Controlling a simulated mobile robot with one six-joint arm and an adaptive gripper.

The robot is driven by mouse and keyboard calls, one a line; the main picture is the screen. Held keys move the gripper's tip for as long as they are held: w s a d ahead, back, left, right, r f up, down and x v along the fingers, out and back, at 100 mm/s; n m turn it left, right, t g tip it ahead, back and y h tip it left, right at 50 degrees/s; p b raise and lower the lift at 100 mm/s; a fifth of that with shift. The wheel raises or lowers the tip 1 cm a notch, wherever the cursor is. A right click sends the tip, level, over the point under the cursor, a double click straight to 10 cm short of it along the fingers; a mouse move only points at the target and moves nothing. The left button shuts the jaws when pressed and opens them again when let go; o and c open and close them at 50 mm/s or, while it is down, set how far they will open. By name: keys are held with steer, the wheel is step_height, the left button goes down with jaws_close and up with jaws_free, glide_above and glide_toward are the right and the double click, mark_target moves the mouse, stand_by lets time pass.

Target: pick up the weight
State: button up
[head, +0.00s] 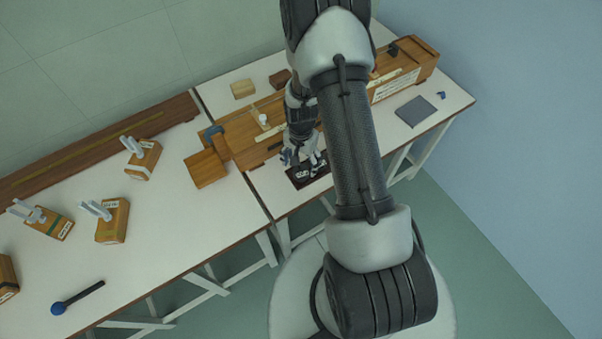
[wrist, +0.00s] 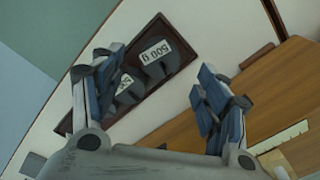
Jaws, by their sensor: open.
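A dark grey weight (wrist: 158,62) with a white label reading 500 g sits in a dark brown tray (wrist: 146,34). A second dark weight (wrist: 127,93) with a partly readable label sits beside it in the tray, nearer my left finger. My gripper (wrist: 155,88) is open, its blue-padded fingers spread, with nothing held between them. In the wrist view the labelled weight shows beyond the gap between the fingertips. In the head view my gripper (head: 302,158) is just above the tray (head: 321,177), partly covering it and the weights.
A long wooden instrument (head: 240,125) lies behind the tray, with a wooden box (head: 425,62) to the right. A grey plate (head: 416,111) lies at right. Wooden blocks with pale prongs (head: 112,220) and a blue-ended rod (head: 77,297) are on the left bench.

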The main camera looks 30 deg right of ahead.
mark_target(301, 170)
step_height(301, 170, down, 5)
steer(key=shift+w+r+b, duration=0.1)
steer(key=shift+b, duration=0.65)
steer(key=shift+c, duration=0.4)
steer(key=shift+r, duration=0.1)
steer(key=c, duration=1.5)
